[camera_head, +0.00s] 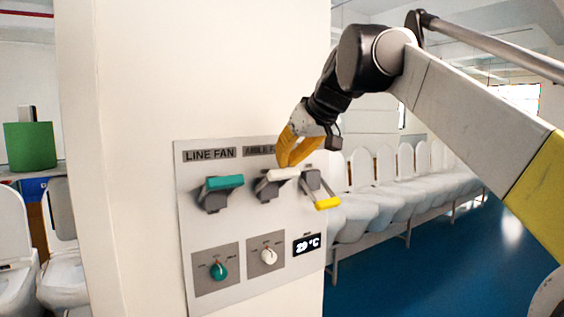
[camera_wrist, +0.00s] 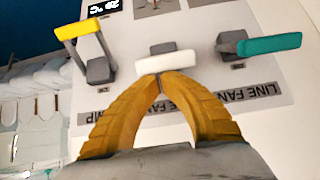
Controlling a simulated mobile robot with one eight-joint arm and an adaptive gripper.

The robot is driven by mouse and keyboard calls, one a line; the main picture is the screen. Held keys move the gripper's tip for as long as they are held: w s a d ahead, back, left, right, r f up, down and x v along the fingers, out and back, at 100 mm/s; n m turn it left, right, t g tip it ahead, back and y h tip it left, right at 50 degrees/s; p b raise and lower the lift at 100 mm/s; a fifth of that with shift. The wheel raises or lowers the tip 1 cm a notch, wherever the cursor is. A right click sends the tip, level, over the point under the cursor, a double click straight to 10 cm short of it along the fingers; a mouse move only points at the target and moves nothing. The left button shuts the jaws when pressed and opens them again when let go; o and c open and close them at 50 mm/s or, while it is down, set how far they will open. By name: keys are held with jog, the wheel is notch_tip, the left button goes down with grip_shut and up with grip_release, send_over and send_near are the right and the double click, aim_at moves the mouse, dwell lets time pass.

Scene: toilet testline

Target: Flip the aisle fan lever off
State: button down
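A white-handled lever (camera_head: 283,174) sits in the middle of the wall panel, under a label that begins "AISLE F" and is partly hidden by my gripper. Its white bar stands at about the height of the teal lever's bar. My gripper (camera_head: 287,164) has yellow fingers and is just above the white bar. In the wrist view, which is upside down, the fingertips (camera_wrist: 159,76) meet at the near edge of the white bar (camera_wrist: 167,65). The fingers look shut with nothing between them. Whether they touch the bar is hard to tell.
The teal LINE FAN lever (camera_head: 220,182) is left of the white one. A yellow-handled lever (camera_head: 327,203) is at right, its bar lower. Below are a teal knob (camera_head: 218,271), a white knob (camera_head: 268,256) and a temperature display (camera_head: 307,244). Toilets (camera_head: 385,205) line the right side.

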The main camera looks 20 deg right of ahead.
jog(key=shift+s+f+t+b, duration=0.15)
jog(key=shift+f+t+b, duration=0.15)
jog(key=shift+b, duration=0.2)
notch_tip(320, 180, down, 10)
jog(key=s+d+t+y+b, duration=0.1)
jog(key=s+t+y+b, duration=0.1)
jog(key=t+b, duration=0.6)
jog(key=shift+s+f+y+b, duration=0.2)
jog(key=shift+s+y+b, duration=0.2)
jog(key=shift+b, duration=2.65)
